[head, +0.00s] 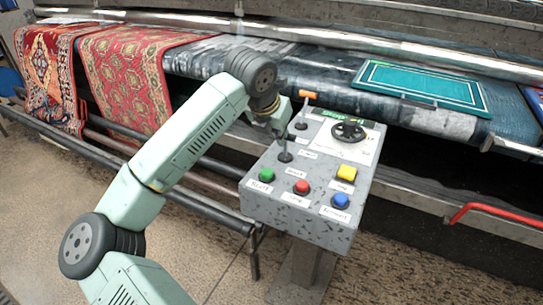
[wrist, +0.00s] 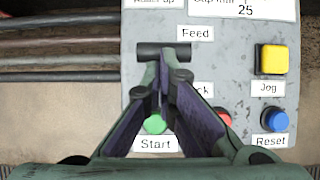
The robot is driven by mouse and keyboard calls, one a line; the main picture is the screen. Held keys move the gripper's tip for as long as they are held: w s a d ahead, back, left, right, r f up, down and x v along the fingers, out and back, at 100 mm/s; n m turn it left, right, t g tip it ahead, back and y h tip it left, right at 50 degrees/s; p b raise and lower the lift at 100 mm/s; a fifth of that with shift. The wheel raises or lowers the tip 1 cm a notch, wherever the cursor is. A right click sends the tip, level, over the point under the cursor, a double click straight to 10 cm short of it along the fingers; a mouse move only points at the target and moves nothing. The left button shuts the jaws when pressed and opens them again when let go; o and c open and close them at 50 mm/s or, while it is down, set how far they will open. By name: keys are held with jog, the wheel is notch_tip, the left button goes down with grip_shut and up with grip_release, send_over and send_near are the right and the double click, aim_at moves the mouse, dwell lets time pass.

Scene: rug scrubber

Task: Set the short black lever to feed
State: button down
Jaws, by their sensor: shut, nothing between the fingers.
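The short black lever (wrist: 163,48) shows in the wrist view as a dark crossbar on the grey control panel, just beyond my fingertips. The "Feed" label (wrist: 196,33) is above and right of it, and a partly hidden label ending in "ck" (wrist: 203,88) is lower right. My gripper (wrist: 160,72) is shut with nothing between its fingers; its tips are at or very near the crossbar, and I cannot tell whether they touch. In the head view my gripper (head: 281,132) points down over the panel at the lever's base (head: 285,157).
The panel has a green Start button (head: 266,175), a red button (head: 301,187), a blue Reset button (head: 340,201) and a yellow Jog button (head: 347,173). A black dial (head: 348,131) and an orange-handled lever (head: 308,95) are behind. Rugs (head: 125,75) hang at left.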

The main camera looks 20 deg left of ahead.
jog(key=shift+w+r+b, duration=0.15)
jog(key=shift+w+b, duration=0.6)
jog(key=shift+w, duration=0.15)
jog(key=shift+w+r+b, duration=0.1)
jog(key=shift+w+b, duration=0.6)
